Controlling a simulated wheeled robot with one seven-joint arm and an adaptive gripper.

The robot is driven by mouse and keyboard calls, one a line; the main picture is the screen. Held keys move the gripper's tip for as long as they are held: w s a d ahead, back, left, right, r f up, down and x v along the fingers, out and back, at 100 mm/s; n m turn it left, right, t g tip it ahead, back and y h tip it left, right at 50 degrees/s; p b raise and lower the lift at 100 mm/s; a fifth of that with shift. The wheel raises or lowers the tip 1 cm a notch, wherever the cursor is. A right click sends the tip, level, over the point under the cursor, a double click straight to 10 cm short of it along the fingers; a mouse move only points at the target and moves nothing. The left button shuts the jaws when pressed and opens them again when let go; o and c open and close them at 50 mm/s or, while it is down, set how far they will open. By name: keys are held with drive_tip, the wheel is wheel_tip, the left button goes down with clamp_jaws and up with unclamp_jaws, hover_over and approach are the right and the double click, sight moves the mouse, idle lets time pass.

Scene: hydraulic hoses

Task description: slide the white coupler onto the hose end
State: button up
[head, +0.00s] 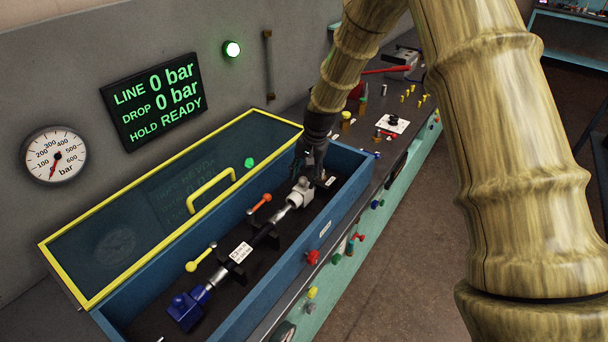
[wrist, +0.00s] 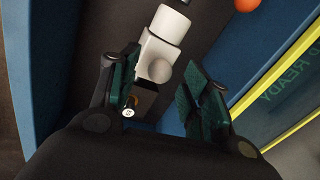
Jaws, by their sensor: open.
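The white coupler (head: 300,193) is at the far right end of the line of parts in the blue box. In the wrist view it is a white block with a rounded knob and a cylinder (wrist: 160,57). My gripper (head: 312,172) is open just above and behind it; in the wrist view the green-padded fingers (wrist: 157,82) stand either side of its near end. I cannot tell whether they touch it. The black hose (head: 262,235) lies along the box with a white label and a silver end (head: 287,209) meeting the coupler. How far the coupler sits on it is unclear.
A blue block (head: 186,309) is at the hose's near end. An orange-knobbed lever (head: 261,202) and a yellow-knobbed lever (head: 200,259) stand beside the hose. Blue box walls (head: 345,195) and the yellow-framed lid (head: 165,205) flank it. The wall display reads 0 bar, HOLD READY.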

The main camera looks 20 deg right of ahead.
sight(295, 193)
drive_tip(key=shift+w+f, duration=0.3)
drive_tip(key=shift+f, duration=0.5)
drive_tip(key=shift+s, duration=0.1)
drive_tip(key=shift+r, duration=0.1)
clamp_jaws()
drive_tip(key=shift+s+a, duration=0.6)
drive_tip(key=shift+a, duration=0.2)
drive_tip(key=shift+s+a, duration=0.6)
drive_tip(key=shift+a, duration=0.2)
unclamp_jaws()
drive_tip(key=shift+d, duration=0.1)
